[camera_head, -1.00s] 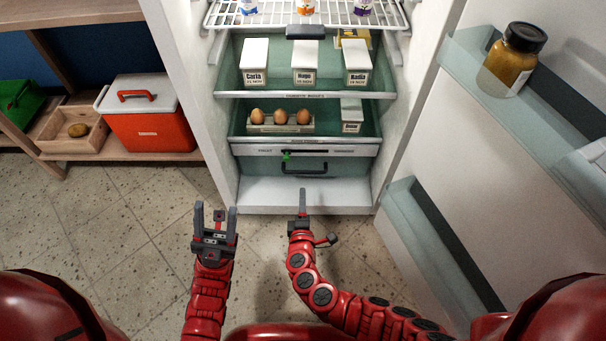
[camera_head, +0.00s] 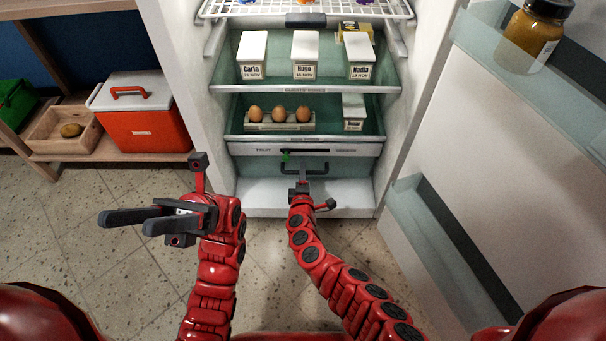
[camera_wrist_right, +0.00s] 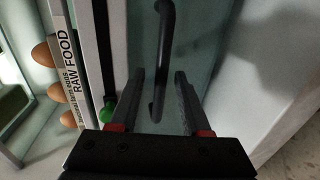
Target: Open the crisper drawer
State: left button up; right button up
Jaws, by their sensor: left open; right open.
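The crisper drawer (camera_head: 254,168) is the teal-fronted drawer at the bottom of the fridge, under the white slider strip, and it looks closed. Its dark bar handle (camera_head: 322,172) is partly hidden by my right gripper (camera_head: 300,180) in the head view. In the right wrist view the handle (camera_wrist_right: 164,45) runs between the open fingers of my right gripper (camera_wrist_right: 160,78), which are not closed on it. The drawer front (camera_wrist_right: 200,35) lies behind the handle. My left gripper (camera_head: 123,220) is open and empty over the floor, its fingers pointing left.
The open fridge door (camera_head: 480,130) with its bins stands at the right. A slider with a green tab (camera_head: 285,155) sits above the handle. Eggs (camera_head: 279,114) and white boxes (camera_head: 305,50) stand on the shelves above. A red cooler (camera_head: 143,118) is at the left.

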jog(key=shift+w, duration=0.15)
grip_shut()
dwell(1.5)
